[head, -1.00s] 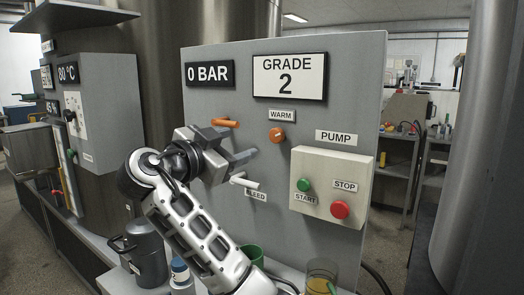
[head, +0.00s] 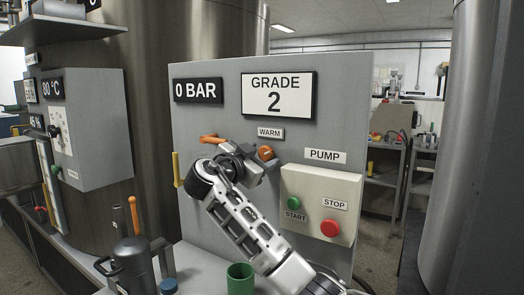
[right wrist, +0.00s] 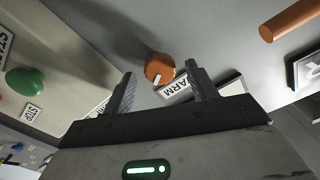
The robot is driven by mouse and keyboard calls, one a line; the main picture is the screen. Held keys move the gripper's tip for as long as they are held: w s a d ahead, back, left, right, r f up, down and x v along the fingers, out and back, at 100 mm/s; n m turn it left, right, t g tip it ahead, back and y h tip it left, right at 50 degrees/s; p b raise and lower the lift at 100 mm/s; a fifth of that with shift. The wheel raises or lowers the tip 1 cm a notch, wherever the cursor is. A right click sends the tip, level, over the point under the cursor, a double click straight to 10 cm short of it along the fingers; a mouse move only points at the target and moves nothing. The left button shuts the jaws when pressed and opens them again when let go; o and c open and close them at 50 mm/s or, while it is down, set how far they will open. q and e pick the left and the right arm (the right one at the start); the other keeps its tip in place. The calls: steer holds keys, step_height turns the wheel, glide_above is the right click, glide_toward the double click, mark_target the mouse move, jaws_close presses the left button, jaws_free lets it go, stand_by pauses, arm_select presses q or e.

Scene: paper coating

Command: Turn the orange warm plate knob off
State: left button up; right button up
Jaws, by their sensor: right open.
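The orange WARM knob (head: 266,153) is a round dial on the grey panel (head: 345,105), just below the WARM label (head: 270,133). In the right wrist view the knob (right wrist: 159,68) has a white mark on its rim pointing toward the lower part of the picture. My right gripper (head: 263,163) is open at the panel, its fingertips close to the knob. In the wrist view the knob shows between the two fingertips of my gripper (right wrist: 160,76), and I cannot tell whether they touch it. My left gripper is not in view.
The pump box (head: 322,190) with a green START button (head: 293,202) and a red STOP button (head: 330,228) juts out right of the knob. An orange handle (head: 210,139) and a yellow bar (head: 177,170) are left. A green cup (head: 240,277) stands below.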

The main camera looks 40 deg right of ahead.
steer(key=shift+w+d, duration=0.15)
steer(key=shift+d, duration=0.45)
steer(key=c, duration=1)
